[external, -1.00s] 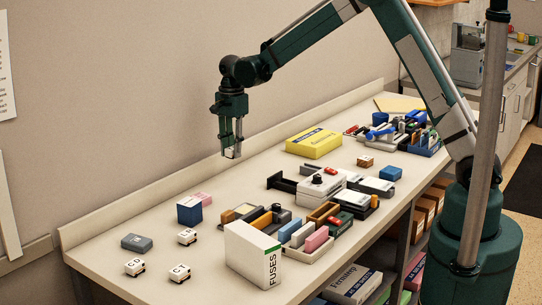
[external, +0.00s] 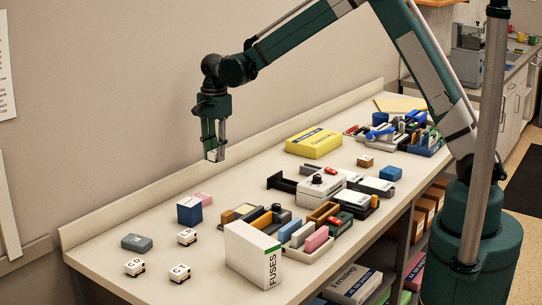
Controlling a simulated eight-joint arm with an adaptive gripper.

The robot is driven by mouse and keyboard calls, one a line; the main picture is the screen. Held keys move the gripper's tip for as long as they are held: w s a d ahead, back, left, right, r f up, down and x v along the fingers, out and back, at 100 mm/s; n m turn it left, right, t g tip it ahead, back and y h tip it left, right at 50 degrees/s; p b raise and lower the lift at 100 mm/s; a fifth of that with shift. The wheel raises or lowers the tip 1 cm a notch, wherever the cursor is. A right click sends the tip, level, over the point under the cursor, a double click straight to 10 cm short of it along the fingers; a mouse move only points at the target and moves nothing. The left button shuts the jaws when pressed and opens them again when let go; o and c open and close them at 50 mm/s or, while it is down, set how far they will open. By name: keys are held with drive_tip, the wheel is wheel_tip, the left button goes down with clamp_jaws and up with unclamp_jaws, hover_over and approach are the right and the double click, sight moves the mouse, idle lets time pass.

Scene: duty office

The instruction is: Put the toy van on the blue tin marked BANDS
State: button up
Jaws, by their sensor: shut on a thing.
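My gripper (external: 214,152) is above the left-back part of the bench, shut on a small white thing (external: 212,156), which looks like a toy van; the fingers cover part of it. A dark blue box (external: 189,212) stands below my gripper in the picture, and a flat grey-blue tin (external: 137,242) lies further left. The word BANDS is not readable on either.
A pink block (external: 203,198) sits beside the dark blue box. A tall white FUSES box (external: 252,256) stands at the front edge, near trays of coloured blocks. A yellow box (external: 314,143) lies further back. The left end of the bench has free room between the small things.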

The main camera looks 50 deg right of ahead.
drive_tip(key=s+a+r+p, duration=0.1)
drive_tip(key=s+a+r, duration=0.1)
drive_tip(key=a, duration=0.8)
drive_tip(key=s+a+r+n, duration=0.1)
drive_tip(key=s+a+r, duration=0.2)
drive_tip(key=a, duration=0.8)
drive_tip(key=shift+s+a+r+p, duration=0.15)
drive_tip(key=shift+s+a+p, duration=0.2)
drive_tip(key=shift+s, duration=0.55)
drive_tip(key=shift+d, duration=0.1)
hover_over(189, 201)
drive_tip(key=shift+f, duration=3.15)
drive_tip(key=shift+f+p, duration=0.3)
drive_tip(key=shift+f, duration=1.55)
drive_tip(key=shift+f, duration=0.1)
drive_tip(key=o, duration=0.9)
drive_tip(key=shift+c, duration=0.2)
